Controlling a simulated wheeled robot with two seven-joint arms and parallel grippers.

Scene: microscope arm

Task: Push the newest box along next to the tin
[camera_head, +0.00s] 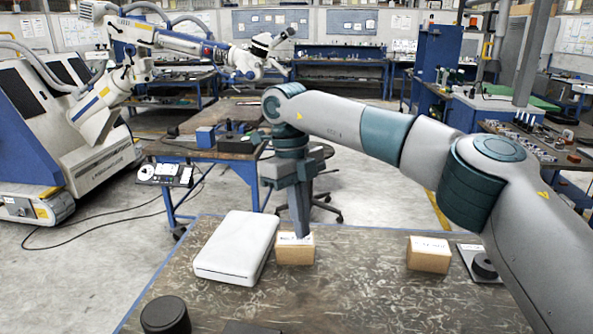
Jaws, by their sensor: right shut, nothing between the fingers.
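Two small brown cardboard boxes stand on the table. One box (295,253) is close to the right side of a flat white case (237,247), which may be the tin. The other box (428,255) stands apart, further right. Both carry print on top, too small to read, so I cannot tell which is newest. My right gripper (302,230) is shut and points down at the top or far edge of the left box. I cannot tell whether it touches the box. My left gripper is out of view.
A black cylinder (166,316) stands at the table's front left. A small plate with a black round part (484,267) lies right of the right box. Bare tabletop (355,275) lies between the boxes. My right arm reaches over the table's right side.

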